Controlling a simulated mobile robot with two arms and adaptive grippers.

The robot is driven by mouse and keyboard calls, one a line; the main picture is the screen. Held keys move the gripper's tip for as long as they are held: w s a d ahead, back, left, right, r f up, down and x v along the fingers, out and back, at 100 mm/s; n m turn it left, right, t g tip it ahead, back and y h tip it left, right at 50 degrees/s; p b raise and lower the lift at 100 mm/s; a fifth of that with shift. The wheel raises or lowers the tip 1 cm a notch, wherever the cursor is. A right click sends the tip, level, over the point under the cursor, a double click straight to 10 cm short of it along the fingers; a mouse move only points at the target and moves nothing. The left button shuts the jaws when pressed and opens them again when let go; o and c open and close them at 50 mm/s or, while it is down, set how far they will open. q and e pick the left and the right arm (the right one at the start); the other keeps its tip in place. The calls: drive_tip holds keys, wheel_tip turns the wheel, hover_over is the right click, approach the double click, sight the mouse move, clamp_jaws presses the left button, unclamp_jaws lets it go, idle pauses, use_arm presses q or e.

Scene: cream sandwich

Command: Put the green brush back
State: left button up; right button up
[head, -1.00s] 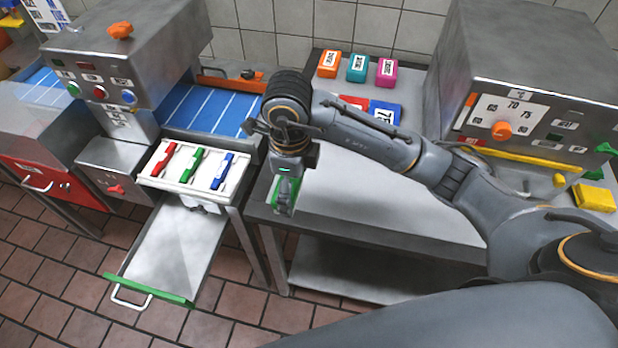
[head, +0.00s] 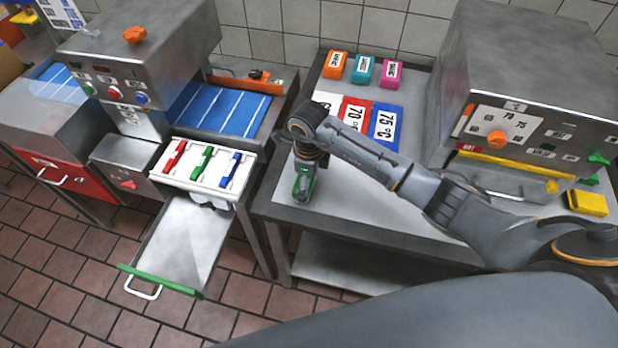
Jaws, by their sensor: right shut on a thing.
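My right gripper (head: 303,188) points down over the left end of the metal table (head: 375,212). It is shut on a green thing, which I take to be the green brush (head: 297,187); the fingers and arm hide much of it. I cannot tell whether it touches the table top. A white panel (head: 190,184) to the left carries a red, a green (head: 201,163) and a blue handled piece side by side. My left gripper is not in view.
Below the panel, a metal drawer with a green front edge (head: 160,281) is pulled out. Several coloured blocks and a red (head: 353,113) and a blue 75 °C card (head: 385,124) lie at the table's back. A metal machine (head: 530,75) stands on the right.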

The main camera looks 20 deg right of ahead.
drive_tip(key=shift+f, duration=0.1)
drive_tip(key=o, duration=0.9)
drive_tip(key=shift+c, duration=0.2)
drive_tip(key=shift+w+r, duration=0.1)
drive_tip(key=shift+r, duration=0.2)
wheel_tip(320, 180, up, 10)
drive_tip(key=b, duration=0.3)
drive_tip(key=shift+r+b, duration=0.25)
drive_tip(key=shift+b, duration=0.15)
drive_tip(key=shift+r, duration=0.6)
